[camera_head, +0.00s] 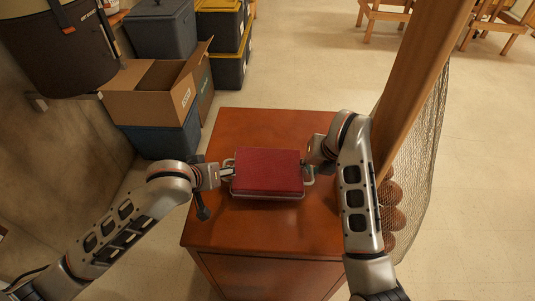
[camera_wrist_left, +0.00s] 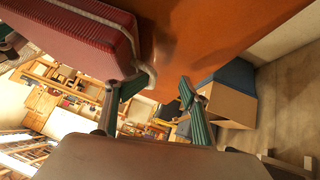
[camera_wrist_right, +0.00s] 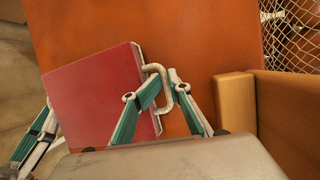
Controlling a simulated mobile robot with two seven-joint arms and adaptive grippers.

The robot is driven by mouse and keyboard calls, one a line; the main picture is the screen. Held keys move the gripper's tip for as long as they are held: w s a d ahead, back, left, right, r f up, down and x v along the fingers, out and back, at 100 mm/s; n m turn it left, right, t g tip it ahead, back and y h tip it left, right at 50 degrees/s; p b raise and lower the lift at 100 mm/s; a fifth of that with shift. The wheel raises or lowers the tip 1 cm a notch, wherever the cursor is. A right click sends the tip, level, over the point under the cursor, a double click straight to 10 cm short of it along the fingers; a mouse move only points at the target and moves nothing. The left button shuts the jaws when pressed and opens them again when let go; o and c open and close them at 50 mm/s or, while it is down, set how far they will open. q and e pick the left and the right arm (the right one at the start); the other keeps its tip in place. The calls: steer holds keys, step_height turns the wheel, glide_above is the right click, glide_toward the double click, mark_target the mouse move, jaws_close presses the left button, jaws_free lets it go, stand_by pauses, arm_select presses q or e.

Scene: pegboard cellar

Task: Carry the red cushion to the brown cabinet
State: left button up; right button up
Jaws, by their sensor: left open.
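The red cushion (camera_head: 267,171) lies flat on a pale frame with a loop handle at each end. It rests on the top of the brown cabinet (camera_head: 270,228). My left gripper (camera_head: 228,173) is open at the left handle; the left wrist view shows its fingers (camera_wrist_left: 158,92) spread wide, one close by the handle. My right gripper (camera_head: 309,172) is at the right handle, partly hidden by its own wrist. In the right wrist view its fingertips (camera_wrist_right: 164,77) are close together, with the handle (camera_wrist_right: 157,70) between them.
An open cardboard box (camera_head: 150,92) on a blue bin (camera_head: 170,138) stands behind the cabinet at left. A wooden post (camera_head: 415,85) and a net with brown balls (camera_head: 392,218) stand close on the right. Open floor lies beyond the cabinet.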

arm_select(q)
steer(key=v, duration=0.7)
steer(key=shift+a+f, duration=0.1)
arm_select(e)
steer(key=o, duration=0.8)
steer(key=shift+r, duration=0.1)
steer(key=v, duration=1.2)
steer(key=shift+s, duration=0.1)
